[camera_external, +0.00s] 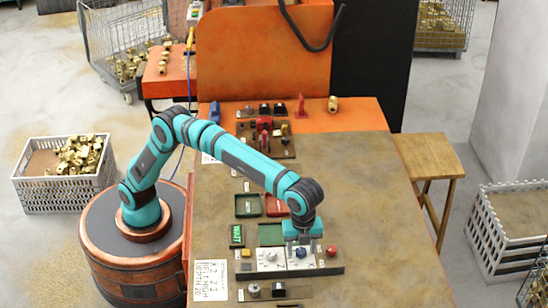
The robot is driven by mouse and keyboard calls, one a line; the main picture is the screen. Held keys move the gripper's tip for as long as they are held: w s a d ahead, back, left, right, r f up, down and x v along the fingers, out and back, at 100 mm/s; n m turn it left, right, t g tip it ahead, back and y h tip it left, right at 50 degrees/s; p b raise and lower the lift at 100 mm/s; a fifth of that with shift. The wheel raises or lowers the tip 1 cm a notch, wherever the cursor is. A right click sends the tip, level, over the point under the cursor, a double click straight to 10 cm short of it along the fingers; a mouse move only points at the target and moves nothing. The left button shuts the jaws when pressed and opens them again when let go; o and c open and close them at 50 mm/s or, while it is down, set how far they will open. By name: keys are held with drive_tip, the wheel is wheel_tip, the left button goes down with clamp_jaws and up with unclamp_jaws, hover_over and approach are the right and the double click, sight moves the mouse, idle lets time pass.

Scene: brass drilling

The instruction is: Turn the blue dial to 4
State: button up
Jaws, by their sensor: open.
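The blue dial (301,253) sits on the panel (288,267) with white plates near the front of the table. It is small and partly hidden by my gripper, and its setting cannot be read. My gripper (302,252) points down over the dial with its jaws open, one finger on each side of it. I cannot tell whether the fingers touch the dial.
A red knob (331,250) stands just right of my gripper, and a whitish dial (271,256) to the left. The table's right side is clear.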

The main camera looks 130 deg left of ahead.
sight(301, 250)
wheel_tip(301, 250, up, 17)
drive_tip(key=shift+r, duration=0.2)
idle(0.7)
idle(0.5)
